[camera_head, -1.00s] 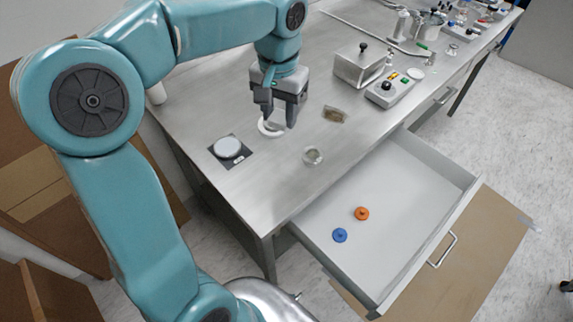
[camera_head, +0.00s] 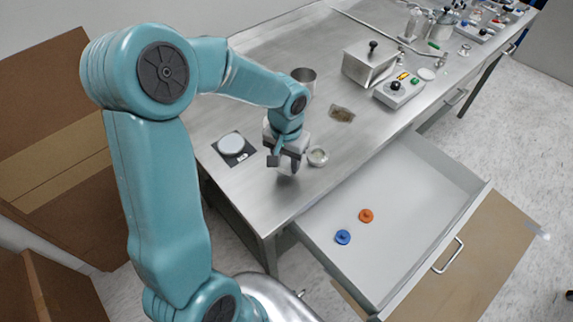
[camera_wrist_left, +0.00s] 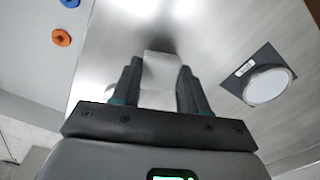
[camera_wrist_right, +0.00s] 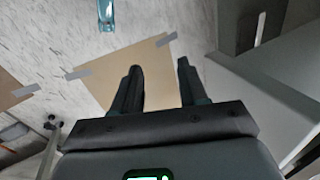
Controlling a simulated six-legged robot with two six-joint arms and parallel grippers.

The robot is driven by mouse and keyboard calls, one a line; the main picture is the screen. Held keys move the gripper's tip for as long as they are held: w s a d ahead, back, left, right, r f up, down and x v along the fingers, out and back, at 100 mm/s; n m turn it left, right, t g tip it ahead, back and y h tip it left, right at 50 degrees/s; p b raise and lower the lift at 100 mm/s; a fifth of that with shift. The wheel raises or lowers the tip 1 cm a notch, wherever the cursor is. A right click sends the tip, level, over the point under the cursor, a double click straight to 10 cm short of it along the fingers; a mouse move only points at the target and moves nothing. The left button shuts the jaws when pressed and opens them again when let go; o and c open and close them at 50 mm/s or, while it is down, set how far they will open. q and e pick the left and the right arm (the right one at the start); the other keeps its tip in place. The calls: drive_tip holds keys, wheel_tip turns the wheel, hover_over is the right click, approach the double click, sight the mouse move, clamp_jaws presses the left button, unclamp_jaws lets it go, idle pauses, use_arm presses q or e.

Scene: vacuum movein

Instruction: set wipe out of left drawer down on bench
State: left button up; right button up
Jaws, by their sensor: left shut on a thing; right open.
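The wipe (camera_wrist_left: 160,78) is a pale, squarish piece between the fingers of my left gripper (camera_wrist_left: 159,88) in the left wrist view. In the head view my left gripper (camera_head: 288,166) is over the near part of the bench (camera_head: 262,190), left of the open drawer (camera_head: 375,195). The wipe is not clearly visible there, and I cannot tell if it touches the bench. The drawer holds an orange disc (camera_head: 366,215) and a blue disc (camera_head: 343,237). My right gripper (camera_wrist_right: 159,78) is open and empty, with the floor and a brown sheet below.
A round white dish on a dark plate (camera_head: 231,146) lies left of my left gripper. A small round jar (camera_head: 318,156) is close on its right. A metal cup (camera_head: 304,77), a brownish flat piece (camera_head: 341,114), a lidded metal box (camera_head: 369,64) and a control box (camera_head: 399,90) are farther back.

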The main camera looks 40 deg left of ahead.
sight(286, 164)
use_arm(q)
drive_tip(key=shift+f, duration=1.35)
drive_tip(key=shift+s, duration=0.1)
drive_tip(key=shift+f, duration=0.2)
drive_tip(key=o, duration=1)
drive_tip(key=shift+r, duration=0.1)
wheel_tip(286, 164, up, 12)
drive_tip(key=shift+r, duration=0.1)
